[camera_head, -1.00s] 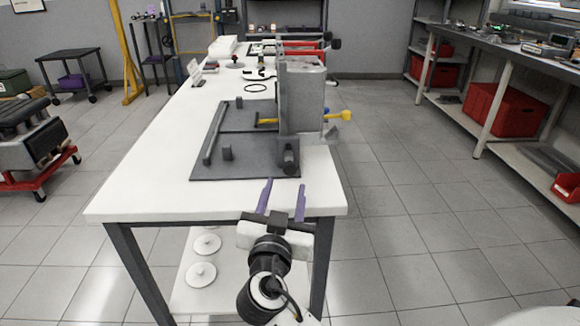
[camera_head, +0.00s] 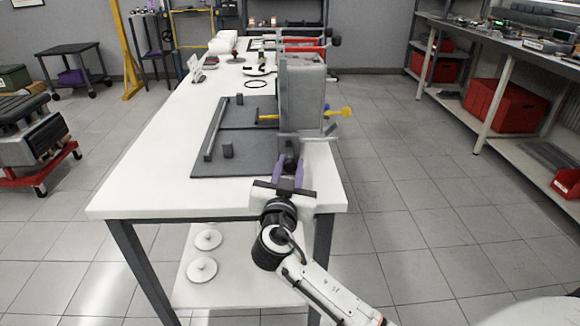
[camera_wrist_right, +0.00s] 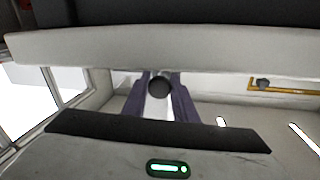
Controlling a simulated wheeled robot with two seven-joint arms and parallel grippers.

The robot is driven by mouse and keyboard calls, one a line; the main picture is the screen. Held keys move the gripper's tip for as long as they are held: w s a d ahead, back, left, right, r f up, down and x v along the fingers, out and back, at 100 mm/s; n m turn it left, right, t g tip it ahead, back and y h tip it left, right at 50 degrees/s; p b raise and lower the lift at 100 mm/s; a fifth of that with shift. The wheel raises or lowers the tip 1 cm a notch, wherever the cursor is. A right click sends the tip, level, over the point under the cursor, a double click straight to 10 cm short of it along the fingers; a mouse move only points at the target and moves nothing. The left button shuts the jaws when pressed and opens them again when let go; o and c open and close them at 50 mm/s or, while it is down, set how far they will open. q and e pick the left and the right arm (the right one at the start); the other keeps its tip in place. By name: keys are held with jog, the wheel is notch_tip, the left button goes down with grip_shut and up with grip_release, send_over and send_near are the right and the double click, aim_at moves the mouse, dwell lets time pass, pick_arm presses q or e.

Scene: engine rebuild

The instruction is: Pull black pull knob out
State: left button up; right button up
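The black pull knob (camera_head: 289,162) sticks out of the near face of the grey block-shaped fixture (camera_head: 303,95), low down, above the near end of the white table. My right gripper (camera_head: 289,172) has its purple fingers on both sides of the knob and looks shut on it. In the right wrist view the round dark knob end (camera_wrist_right: 160,88) sits between the two fingertips, with no clear gap at either side. The fingers partly hide the knob in the head view. My left gripper is not in view.
The fixture stands on a dark plate (camera_head: 228,163) with a raised bar (camera_head: 214,130) and a small post. A yellow rod with a yellow knob (camera_head: 346,112) sticks out to the right. The white table (camera_head: 140,195) is clear at left. Open floor lies to the right.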

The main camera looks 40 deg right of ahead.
grip_shut()
jog(key=shift+s+a+f+b, duration=0.25)
jog(key=shift+s+b, duration=0.15)
jog(key=shift+b, duration=0.1)
jog(key=shift+s+a+r+b, duration=0.1)
jog(key=shift+s+a+b, duration=0.1)
jog(key=shift+s+b, duration=0.15)
jog(key=shift+s, duration=0.1)
jog(key=shift+o, duration=1.7)
grip_release()
jog(key=shift+o, duration=1.2)
jog(key=shift+r, duration=0.15)
